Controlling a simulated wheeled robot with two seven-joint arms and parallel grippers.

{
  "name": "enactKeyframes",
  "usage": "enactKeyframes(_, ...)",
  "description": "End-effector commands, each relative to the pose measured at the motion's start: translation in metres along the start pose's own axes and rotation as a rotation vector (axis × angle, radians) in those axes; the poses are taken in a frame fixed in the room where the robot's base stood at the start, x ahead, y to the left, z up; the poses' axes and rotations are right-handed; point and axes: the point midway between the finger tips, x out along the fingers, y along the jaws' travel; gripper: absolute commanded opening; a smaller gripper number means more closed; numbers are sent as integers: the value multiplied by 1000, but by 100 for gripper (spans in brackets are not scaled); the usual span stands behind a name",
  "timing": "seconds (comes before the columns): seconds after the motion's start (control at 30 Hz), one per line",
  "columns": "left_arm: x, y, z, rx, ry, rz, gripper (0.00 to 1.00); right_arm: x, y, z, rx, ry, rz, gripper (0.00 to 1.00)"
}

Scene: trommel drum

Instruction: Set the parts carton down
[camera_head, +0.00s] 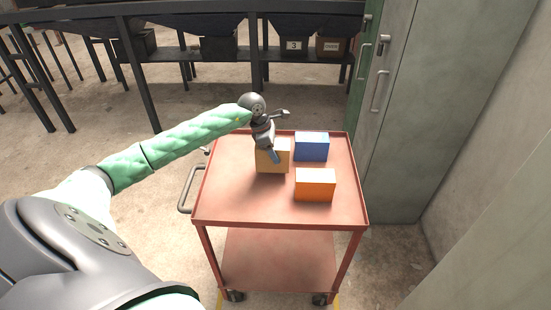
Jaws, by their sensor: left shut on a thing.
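A tan carton (265,160), which I take to be the parts carton, is at the back left of the red cart top (240,205). The carton looks upright. I cannot tell whether its base touches the cart top or hangs just above it. My right gripper is not in view.
A blue box (311,147) and an orange box (315,185) stand on the cart, right of the tan carton. The cart's front left is clear. A handle (188,190) sticks out on the left. Grey cabinets (405,130) stand close on the right.

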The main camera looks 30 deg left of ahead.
Motion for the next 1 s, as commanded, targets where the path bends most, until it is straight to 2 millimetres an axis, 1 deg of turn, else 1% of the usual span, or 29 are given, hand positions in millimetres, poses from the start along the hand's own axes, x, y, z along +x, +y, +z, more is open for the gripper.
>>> enactKeyframes(0.2,25,0,-10,1,0,-1,28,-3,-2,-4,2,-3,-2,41)
enactKeyframes(0.27,30,0,-12,0,0,-1,28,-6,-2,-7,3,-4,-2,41)
enactKeyframes(0.4,30,0,-12,1,0,0,28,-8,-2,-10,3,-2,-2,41)
enactKeyframes(0.7,32,0,-13,1,0,0,28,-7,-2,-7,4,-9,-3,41)
enactKeyframes(0.73,32,0,-13,1,1,0,66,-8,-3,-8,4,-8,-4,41)
enactKeyframes(0.8,32,0,-13,1,1,0,79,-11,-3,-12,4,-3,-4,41)
enactKeyframes(0.83,32,0,-13,1,1,0,84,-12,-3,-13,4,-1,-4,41)
enactKeyframes(1.0,32,0,-13,1,1,0,84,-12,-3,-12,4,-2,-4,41)
